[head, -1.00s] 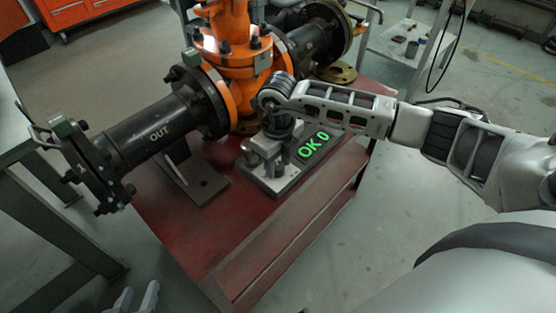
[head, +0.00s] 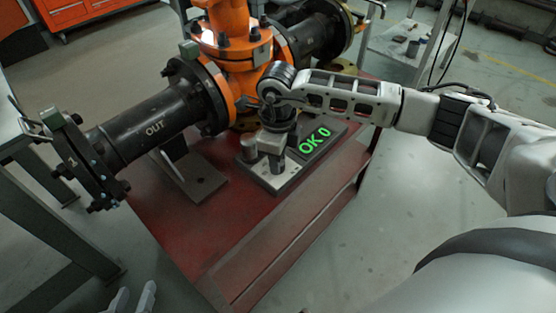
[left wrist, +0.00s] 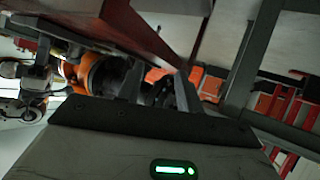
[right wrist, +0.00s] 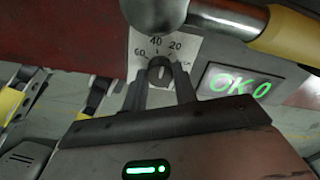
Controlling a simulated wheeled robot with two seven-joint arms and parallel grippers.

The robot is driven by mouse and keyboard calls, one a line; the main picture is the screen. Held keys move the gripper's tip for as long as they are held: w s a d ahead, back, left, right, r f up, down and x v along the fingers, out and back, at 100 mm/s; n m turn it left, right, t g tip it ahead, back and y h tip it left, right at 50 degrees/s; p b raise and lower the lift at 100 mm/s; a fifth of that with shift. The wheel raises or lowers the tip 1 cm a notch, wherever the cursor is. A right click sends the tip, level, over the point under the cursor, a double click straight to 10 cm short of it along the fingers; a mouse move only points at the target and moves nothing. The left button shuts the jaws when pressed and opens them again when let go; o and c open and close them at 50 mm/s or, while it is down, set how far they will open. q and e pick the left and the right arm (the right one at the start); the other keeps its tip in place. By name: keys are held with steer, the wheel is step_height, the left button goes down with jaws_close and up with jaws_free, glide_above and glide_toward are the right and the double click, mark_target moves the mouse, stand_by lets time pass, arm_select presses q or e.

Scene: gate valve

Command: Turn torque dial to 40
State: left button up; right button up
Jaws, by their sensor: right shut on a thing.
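The torque dial is a small dark knob (right wrist: 159,66) on a pale scale plate (right wrist: 143,47) marked 60, 40 and 20 in the right wrist view. A pale mark on the knob stands roughly upright, towards the 40. My right gripper (right wrist: 160,82) is shut on the knob, one finger on each side. In the head view my right gripper (head: 275,167) points down over the grey tester base (head: 257,174) and hides the dial. My left gripper (head: 133,300) is open and empty at the bottom left.
The orange valve (head: 235,45) with its black OUT pipe (head: 153,130) stands behind the tester on the red table (head: 205,235). A short metal post (head: 249,148) rises beside my right gripper. The table's front is clear.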

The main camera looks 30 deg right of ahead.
steer(key=n+b, duration=0.1)
steer(key=n, duration=0.2)
steer(key=shift+n+b, duration=0.3)
steer(key=shift+b, duration=0.1)
arm_select(q)
steer(key=shift+s+f, duration=0.1)
steer(key=shift+f, duration=0.4)
steer(key=shift+d, duration=0.1)
steer(key=shift+s, duration=0.1)
arm_select(e)
steer(key=o, duration=1)
arm_select(q)
steer(key=shift+f, duration=0.1)
steer(key=shift+r+p, duration=0.3)
steer(key=shift+p, duration=0.1)
arm_select(e)
step_height(320, 180, up, 16)
steer(key=shift+r, duration=0.1)
